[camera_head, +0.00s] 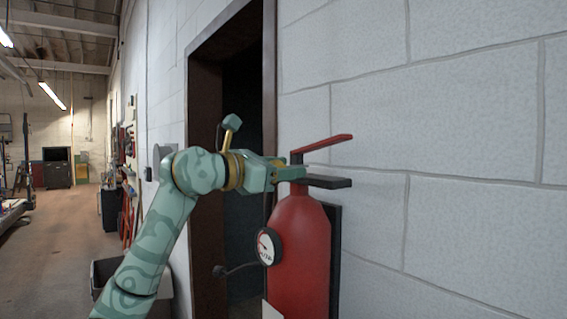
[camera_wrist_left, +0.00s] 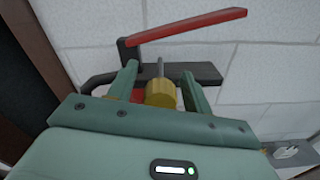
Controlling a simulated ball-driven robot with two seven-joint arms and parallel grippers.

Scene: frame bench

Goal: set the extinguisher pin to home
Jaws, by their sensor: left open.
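The red fire extinguisher (camera_head: 298,245) stands upright against the block wall, with a red lever (camera_head: 325,143) above a dark handle (camera_head: 328,182). In the left wrist view the red lever (camera_wrist_left: 187,26) and dark handle (camera_wrist_left: 205,72) lie just beyond my fingers. A yellow round knob (camera_wrist_left: 161,94) with a thin grey rod, which looks like the pin, sits between my fingers. My left gripper (camera_head: 284,171) is at the extinguisher's head; in the wrist view its fingers (camera_wrist_left: 159,72) are open, one on each side of the knob. My right gripper is not in view.
A white block wall (camera_head: 470,110) runs close behind and right of the extinguisher. A round gauge (camera_head: 268,246) sticks out at its left. A dark doorway (camera_head: 240,110) is behind my left arm. A dark bin (camera_head: 104,272) stands low at left; open floor lies beyond.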

